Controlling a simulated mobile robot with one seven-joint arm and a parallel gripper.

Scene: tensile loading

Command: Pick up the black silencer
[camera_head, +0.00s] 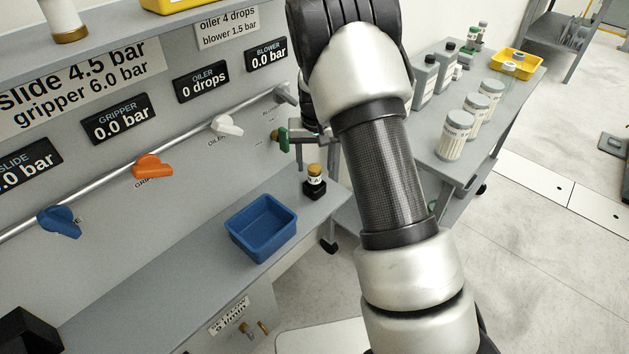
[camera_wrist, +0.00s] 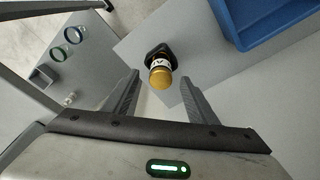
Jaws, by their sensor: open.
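The black silencer (camera_head: 314,186) stands upright on the grey shelf, right of the blue bin. It has a dark body, a white label with a black letter and a gold cap. In the wrist view the silencer (camera_wrist: 159,62) lies ahead of my gripper (camera_wrist: 160,76), its gold cap close to the line between the fingertips. The two fingers are apart, one on each side, with nothing held and visible gaps to the cap. I cannot tell the exact distance along the view.
The blue bin (camera_head: 261,228) sits left of the silencer on the shelf (camera_head: 190,262); its corner (camera_wrist: 240,45) shows in the wrist view. A panel with a rail and coloured levers (camera_head: 147,166) rises behind. A side table with bottles (camera_head: 454,135) stands at right.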

